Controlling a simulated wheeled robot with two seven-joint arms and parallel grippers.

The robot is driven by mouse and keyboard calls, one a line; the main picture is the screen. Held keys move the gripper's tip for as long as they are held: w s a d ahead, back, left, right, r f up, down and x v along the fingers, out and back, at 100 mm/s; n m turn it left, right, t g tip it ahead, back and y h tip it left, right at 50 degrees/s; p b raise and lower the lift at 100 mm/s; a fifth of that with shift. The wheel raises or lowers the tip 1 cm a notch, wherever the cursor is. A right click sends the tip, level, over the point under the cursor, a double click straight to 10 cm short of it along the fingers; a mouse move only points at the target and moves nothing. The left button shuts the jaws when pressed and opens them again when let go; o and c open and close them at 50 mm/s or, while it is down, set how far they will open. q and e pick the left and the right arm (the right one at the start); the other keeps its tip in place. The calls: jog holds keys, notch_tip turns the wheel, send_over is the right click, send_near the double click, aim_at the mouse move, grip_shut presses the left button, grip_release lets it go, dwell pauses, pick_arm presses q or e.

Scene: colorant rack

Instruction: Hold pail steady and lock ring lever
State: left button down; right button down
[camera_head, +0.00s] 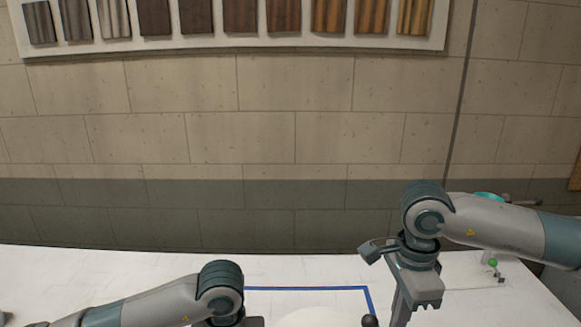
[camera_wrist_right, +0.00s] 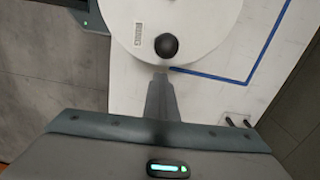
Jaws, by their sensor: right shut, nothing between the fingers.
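The white round pail lid (camera_head: 318,317) shows only its far edge at the bottom of the head view. In the right wrist view the lid (camera_wrist_right: 195,25) is seen from above with a small printed label. The black ball knob of the lever (camera_wrist_right: 166,46) sits at the lid's near edge; it also shows in the head view (camera_head: 369,321). My right gripper (camera_wrist_right: 161,77) is shut and empty, its fingertips just short of the knob. My left arm reaches the bottom edge of the head view; its fingers are hidden. The pail's sides are hidden.
Blue tape (camera_head: 305,288) marks a corner on the white table (camera_head: 150,262) around the lid. A small fixture with a green knob (camera_head: 492,262) stands at the right, partly behind my right arm. A wall with a wood sample board (camera_head: 235,48) is behind. The table's back left is clear.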

jog(key=shift+d, duration=0.1)
jog(key=shift+w+d, duration=0.1)
jog(key=shift+d, duration=0.85)
jog(key=c, duration=2)
grip_release()
jog(key=shift+c, duration=0.2)
notch_tip(320, 180, up, 12)
